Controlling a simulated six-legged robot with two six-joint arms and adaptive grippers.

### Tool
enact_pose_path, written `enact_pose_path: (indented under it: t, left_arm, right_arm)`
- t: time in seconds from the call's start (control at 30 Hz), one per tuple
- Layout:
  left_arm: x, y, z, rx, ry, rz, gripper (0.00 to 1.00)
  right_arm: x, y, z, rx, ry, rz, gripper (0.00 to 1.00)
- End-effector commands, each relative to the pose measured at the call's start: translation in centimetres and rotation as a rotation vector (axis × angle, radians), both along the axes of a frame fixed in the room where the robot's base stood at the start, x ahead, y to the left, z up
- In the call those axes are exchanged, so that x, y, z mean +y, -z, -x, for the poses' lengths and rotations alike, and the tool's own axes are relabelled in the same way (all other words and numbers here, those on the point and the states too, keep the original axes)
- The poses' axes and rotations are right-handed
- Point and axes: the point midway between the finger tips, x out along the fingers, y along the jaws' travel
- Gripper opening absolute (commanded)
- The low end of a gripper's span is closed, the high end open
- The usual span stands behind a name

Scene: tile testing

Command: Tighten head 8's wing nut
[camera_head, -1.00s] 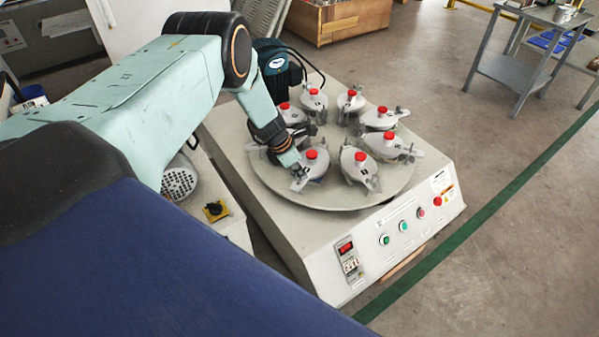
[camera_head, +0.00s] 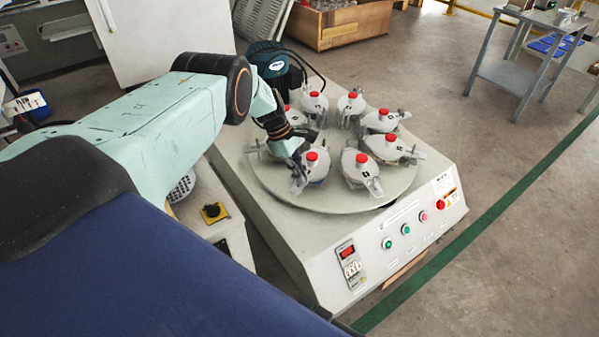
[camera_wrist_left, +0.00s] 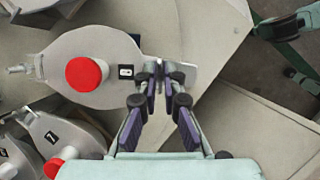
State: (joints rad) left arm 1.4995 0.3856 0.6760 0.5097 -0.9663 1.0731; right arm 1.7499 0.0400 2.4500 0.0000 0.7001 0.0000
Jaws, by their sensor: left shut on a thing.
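Several grey test heads with red knobs stand in a ring on the round turntable (camera_head: 345,203). My left gripper (camera_head: 299,175) is at the outer edge of the near-left head (camera_head: 313,170). In the left wrist view, this head (camera_wrist_left: 75,48) is a grey plate with a red knob and a small dark tag whose number I cannot read. The left gripper (camera_wrist_left: 163,76) is closed on the wing nut (camera_wrist_left: 153,68) at the plate's end; the fingertips hide most of the nut. A neighbouring head (camera_wrist_left: 52,132) bears a tag that looks like 7. The right gripper is not in view.
The machine's front panel (camera_head: 372,258) carries buttons and a red display. A dark motor (camera_head: 270,62) stands behind the turntable on the left. Other heads stand close beside the gripped one. A grey metal table (camera_head: 528,50) is at the back right; the floor between is clear.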

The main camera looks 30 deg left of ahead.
Motion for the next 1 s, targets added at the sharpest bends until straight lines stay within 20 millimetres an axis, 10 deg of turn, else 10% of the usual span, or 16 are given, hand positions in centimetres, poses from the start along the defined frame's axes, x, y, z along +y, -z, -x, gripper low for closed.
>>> enact_pose_path:
  t: [0.77, 1.0]
  left_arm:
    - [0.11, -0.05, -0.05, -0.002, 0.097, -0.001, 0.00]
    - [0.07, -0.03, -0.06, -0.001, 0.096, -0.001, 0.25]
  right_arm:
    - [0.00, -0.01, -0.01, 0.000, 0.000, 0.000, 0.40]
    - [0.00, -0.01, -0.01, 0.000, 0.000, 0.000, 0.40]
